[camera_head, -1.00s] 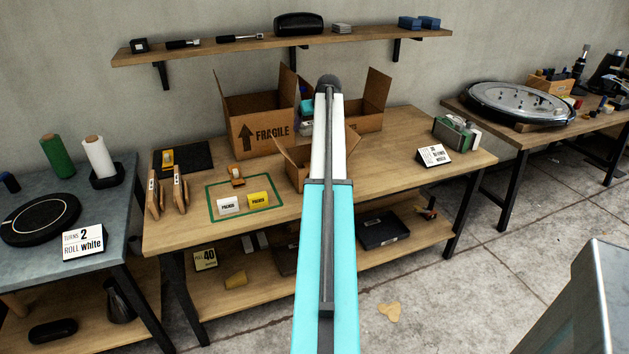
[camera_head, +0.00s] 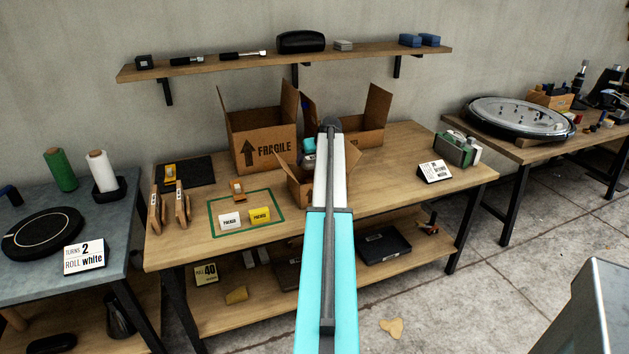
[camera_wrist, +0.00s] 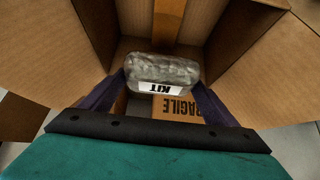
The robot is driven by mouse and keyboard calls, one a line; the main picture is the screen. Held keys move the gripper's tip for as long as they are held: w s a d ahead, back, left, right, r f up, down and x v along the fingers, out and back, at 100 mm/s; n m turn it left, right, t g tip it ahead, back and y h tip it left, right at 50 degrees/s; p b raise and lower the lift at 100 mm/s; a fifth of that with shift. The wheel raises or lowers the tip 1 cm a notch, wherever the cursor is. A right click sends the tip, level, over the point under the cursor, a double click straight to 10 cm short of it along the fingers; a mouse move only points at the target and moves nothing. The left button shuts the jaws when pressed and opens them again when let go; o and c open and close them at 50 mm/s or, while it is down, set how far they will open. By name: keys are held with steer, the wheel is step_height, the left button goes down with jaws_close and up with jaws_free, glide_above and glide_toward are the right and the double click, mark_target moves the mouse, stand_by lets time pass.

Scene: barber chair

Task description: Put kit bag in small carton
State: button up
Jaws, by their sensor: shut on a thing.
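The kit bag (camera_wrist: 162,72) is a grey, rounded pouch with a white KIT label, upside down in the wrist view. My gripper (camera_wrist: 162,84) is shut on it, with one dark finger at each side. The open brown flaps and walls of a carton (camera_wrist: 225,40) surround the bag in this view; whether the bag touches them I cannot tell. In the head view a small open carton (camera_head: 298,191) stands at the middle of the bench, partly hidden behind my arm. My arm also hides the bag and most of my gripper there.
A larger open FRAGILE carton (camera_head: 262,148) stands behind to the left, and another open carton (camera_head: 372,137) behind to the right. A green-outlined mat area (camera_head: 243,229) holds white and yellow PACKED cards. The bench's right front (camera_head: 400,200) is mostly clear.

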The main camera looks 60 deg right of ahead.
step_height(320, 180, down, 6)
steer(key=shift+f+p, duration=0.1)
steer(key=shift+p, duration=0.2)
steer(key=shift+f, duration=0.1)
steer(key=shift+f, duration=1.85)
steer(key=shift+f, duration=0.15)
steer(key=o, duration=1.3)
steer(key=shift+r+p, duration=0.2)
steer(key=shift+p, duration=0.1)
steer(key=b+v, duration=0.1)
steer(key=v, duration=1.1)
